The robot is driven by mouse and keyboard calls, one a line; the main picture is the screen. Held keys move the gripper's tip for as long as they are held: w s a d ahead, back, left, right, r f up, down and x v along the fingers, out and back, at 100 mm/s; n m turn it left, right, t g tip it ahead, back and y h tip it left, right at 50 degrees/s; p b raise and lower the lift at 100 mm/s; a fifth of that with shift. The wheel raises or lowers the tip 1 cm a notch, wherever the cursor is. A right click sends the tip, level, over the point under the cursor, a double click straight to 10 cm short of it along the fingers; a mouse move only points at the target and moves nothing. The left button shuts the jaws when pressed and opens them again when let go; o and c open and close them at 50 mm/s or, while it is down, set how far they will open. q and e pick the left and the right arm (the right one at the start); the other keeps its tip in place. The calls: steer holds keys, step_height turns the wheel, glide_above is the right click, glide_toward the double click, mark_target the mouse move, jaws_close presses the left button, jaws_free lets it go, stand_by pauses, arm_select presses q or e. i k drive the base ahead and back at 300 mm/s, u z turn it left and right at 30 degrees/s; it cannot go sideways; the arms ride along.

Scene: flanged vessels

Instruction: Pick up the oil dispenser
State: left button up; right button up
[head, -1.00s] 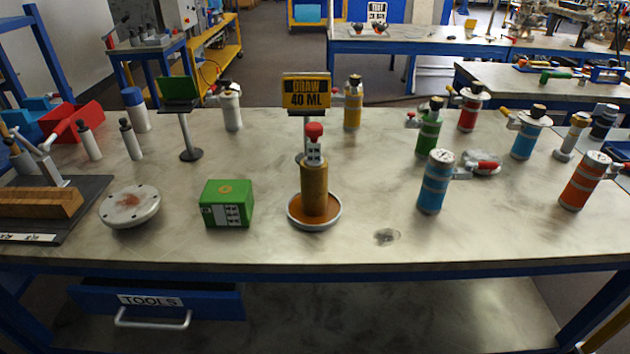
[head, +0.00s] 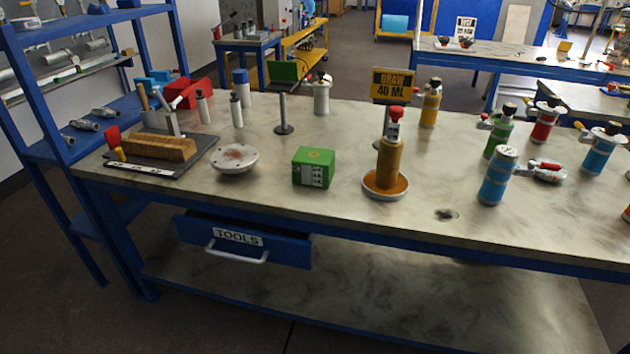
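A brown-gold cylinder with a grey neck and a red top (head: 389,160) stands upright in a shallow round dish (head: 368,191) with an orange-brown inside. It looks most like the oil dispenser, but no label names it. A yellow and black sign reading "DRAW 40 ML" (head: 393,85) stands just behind it. Several capped cylinders stand to the right, including a light blue one (head: 497,178), a green one (head: 498,132) and a yellow one (head: 430,104). Neither of my grippers shows in the head view.
The grey workbench (head: 330,215) has free room in front of the dish. A green box (head: 313,167) and a round flanged disc (head: 236,159) stand left of it. A drawer marked TOOLS (head: 285,250) is below. A blue shelf rack (head: 45,100) stands left.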

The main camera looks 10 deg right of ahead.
mark_target(391, 151)
steer(key=u, duration=0.35)
steer(key=k, duration=0.6)
steer(key=u, duration=1.1)
steer(key=i, duration=1.75)
steer(key=z, duration=1.5)
steer(key=i, duration=0.85)
steer(key=z, duration=0.95)
